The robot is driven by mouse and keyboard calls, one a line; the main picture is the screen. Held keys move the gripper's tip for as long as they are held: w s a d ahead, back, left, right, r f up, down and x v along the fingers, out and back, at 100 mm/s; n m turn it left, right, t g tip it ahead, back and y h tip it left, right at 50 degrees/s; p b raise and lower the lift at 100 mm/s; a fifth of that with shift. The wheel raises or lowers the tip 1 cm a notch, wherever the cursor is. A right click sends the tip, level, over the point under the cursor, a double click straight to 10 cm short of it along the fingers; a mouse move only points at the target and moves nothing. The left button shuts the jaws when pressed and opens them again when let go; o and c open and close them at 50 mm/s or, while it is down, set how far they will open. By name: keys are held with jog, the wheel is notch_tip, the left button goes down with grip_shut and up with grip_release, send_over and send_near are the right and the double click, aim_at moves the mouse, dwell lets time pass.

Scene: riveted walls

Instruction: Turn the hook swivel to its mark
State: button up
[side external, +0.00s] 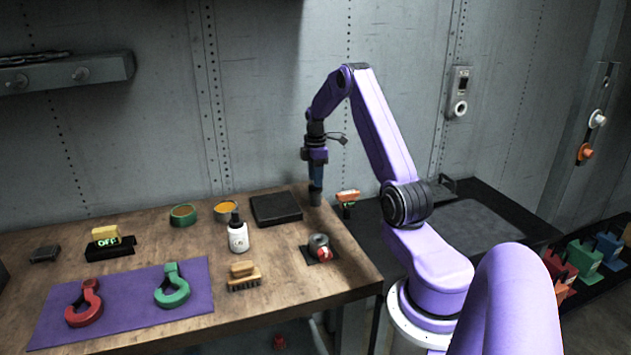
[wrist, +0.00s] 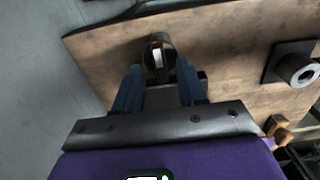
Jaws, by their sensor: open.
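My gripper (side external: 316,184) points down at the back right of the wooden table, with its fingers open. Just below it is a small dark upright cylinder (side external: 315,199). In the wrist view this round dark piece (wrist: 150,50), with a pale bar on its face, lies just beyond and between the spread fingertips (wrist: 159,72). I cannot tell whether the fingers touch it, or if it is the swivel. No mark is clear.
A dark square base with a grey ring (wrist: 300,68) and red part (side external: 324,254) stands nearer the front. A white bottle (side external: 238,237), a brush (side external: 243,279), a black pad (side external: 275,208) and two round tins stand left of my gripper. The riveted wall is close behind.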

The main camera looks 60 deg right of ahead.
jog(key=shift+f, duration=0.9)
grip_shut()
